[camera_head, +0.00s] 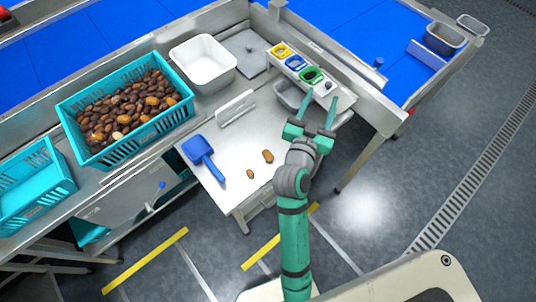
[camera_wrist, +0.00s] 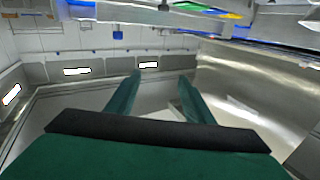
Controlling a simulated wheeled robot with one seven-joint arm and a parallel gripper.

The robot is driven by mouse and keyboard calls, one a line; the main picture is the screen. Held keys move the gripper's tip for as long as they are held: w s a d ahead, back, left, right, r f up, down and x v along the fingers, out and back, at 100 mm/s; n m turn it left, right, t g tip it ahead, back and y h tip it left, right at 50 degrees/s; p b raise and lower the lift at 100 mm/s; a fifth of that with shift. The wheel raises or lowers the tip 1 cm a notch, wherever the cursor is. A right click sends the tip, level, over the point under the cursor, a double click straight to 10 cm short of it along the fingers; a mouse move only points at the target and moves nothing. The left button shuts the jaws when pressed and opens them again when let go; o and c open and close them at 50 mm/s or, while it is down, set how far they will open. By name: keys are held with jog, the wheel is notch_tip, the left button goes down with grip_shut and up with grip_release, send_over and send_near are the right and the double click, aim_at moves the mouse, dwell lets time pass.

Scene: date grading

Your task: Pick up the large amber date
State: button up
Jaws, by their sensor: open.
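The larger amber-brown date (camera_head: 268,156) lies on the bare metal table top, left of my arm. A smaller, reddish-brown date (camera_head: 250,174) lies a little to its lower left. My gripper (camera_head: 320,100) is open and empty, above and to the right of both dates, near the small grey bin. In the wrist view the two green fingers (camera_wrist: 160,78) are spread apart with nothing between them. Neither date shows in the wrist view.
A blue scoop (camera_head: 203,155) lies left of the dates. A teal crate (camera_head: 127,152) full of dates, a white tub (camera_head: 203,64) and a small metal upright (camera_head: 236,107) stand around. A panel with coloured openings (camera_head: 295,65) and a grey bin (camera_head: 286,95) are near my gripper. The table around the dates is clear.

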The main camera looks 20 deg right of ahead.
jog(key=d+r+m+g+h, duration=0.3)
jog(key=d+r+m+g, duration=0.1)
jog(key=d+m+g, duration=0.3)
jog(key=m+g+y, duration=0.7)
jog(key=m+y, duration=0.8)
jog(key=m, duration=0.2)
send_over(268, 153)
notch_tip(268, 153, down, 13)
jog(key=f, duration=0.4)
jog(key=shift+w+a+f, duration=0.1)
jog(key=shift+a+f, duration=0.15)
jog(key=shift+s+d+f, duration=0.1)
jog(key=shift+d+f, duration=0.05)
jog(key=shift+f, duration=1.3)
jog(key=shift+s+d+f, duration=0.1)
jog(key=shift+f, duration=1.35)
jog(key=c, duration=0.8)
